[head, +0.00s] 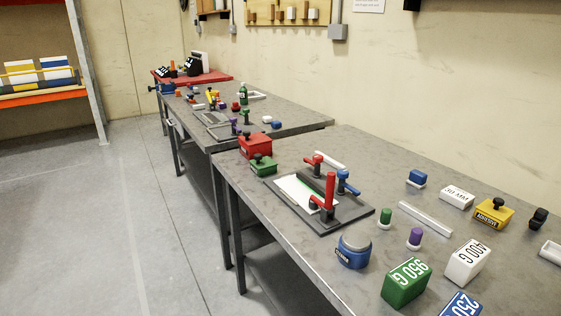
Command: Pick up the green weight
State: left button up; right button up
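A green block marked "950 G" (405,284) stands on the near grey workbench, at the lower middle right of the head view. A white block marked "400 G" (467,263) stands to its right. A blue block marked "250" (461,305) is cut off by the bottom edge. A smaller green box with a black knob (262,166) sits at the bench's far left corner, in front of a red box with a knob (255,145). Neither of my grippers is in view.
A dark board (353,217) with red and blue handles lies mid-bench. A blue round container (354,250), a green-topped stamp (384,218), a purple-topped stamp (415,238) and a yellow box (494,213) stand nearby. A second bench continues behind. Open floor (100,220) lies left.

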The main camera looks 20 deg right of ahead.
aim_at(406, 282)
jog(key=k, duration=0.5)
jog(key=u, duration=0.65)
jog(key=i, duration=0.45)
jog(key=z, duration=2)
